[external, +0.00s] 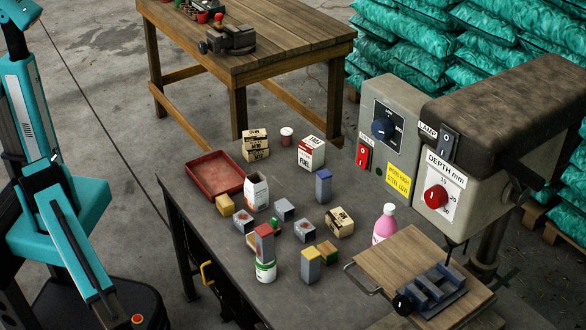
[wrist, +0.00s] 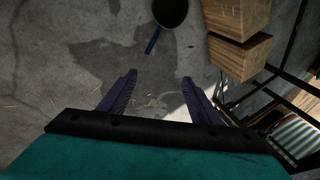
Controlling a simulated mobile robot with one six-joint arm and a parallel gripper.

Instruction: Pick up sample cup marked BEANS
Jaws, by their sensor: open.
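Small red pots (external: 202,16) sit on the wooden table behind. My gripper (wrist: 159,92) shows in the wrist view, its two dark fingers apart and empty above bare concrete floor. No cup is near it there. In the external view my arm is at the left, away from the bench, and my gripper is not visible.
The bench holds a red tray (external: 216,175), several boxes and blocks, a pink bottle (external: 384,222) and a grey drill machine (external: 440,190). The wooden table (external: 290,40) carries a vise (external: 230,40). In the wrist view, wooden beams (wrist: 238,50) stand at the upper right.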

